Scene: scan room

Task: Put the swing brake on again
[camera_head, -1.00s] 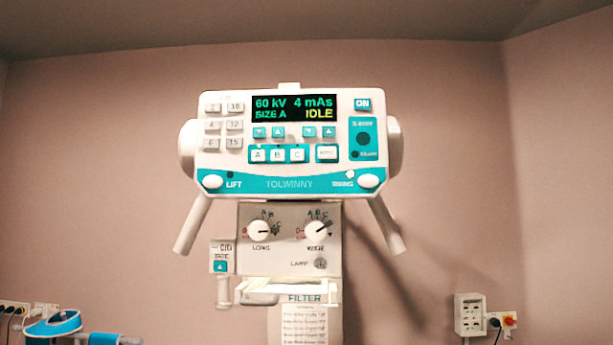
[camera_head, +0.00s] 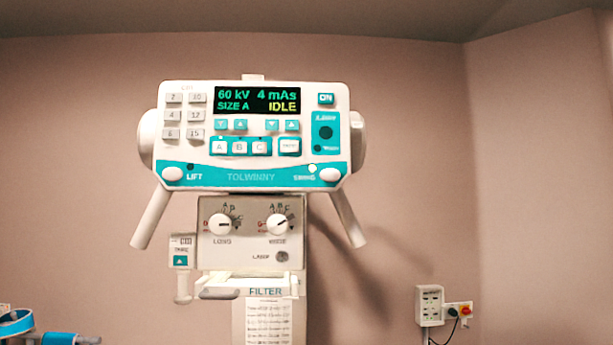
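The control panel (camera_head: 250,135) of the white and teal X-ray head faces me near the middle of the view. The swing brake control is a white oval button (camera_head: 330,175) at the panel's lower right, beside the word SWING. A small lamp (camera_head: 312,168) just above that label looks pale and lit. The matching LIFT button (camera_head: 173,174) is at the lower left, and its small lamp (camera_head: 190,167) is dark. The display (camera_head: 257,100) reads 60 kV, 4 mAs, SIZE A, IDLE. My gripper is not in view.
Two handles (camera_head: 150,218) (camera_head: 347,218) slant down and outward from the head. Below the panel is a box with two knobs (camera_head: 220,224) (camera_head: 278,224) and a filter slot (camera_head: 265,292). A wall socket box (camera_head: 430,305) is at lower right. The space right of the head looks clear.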

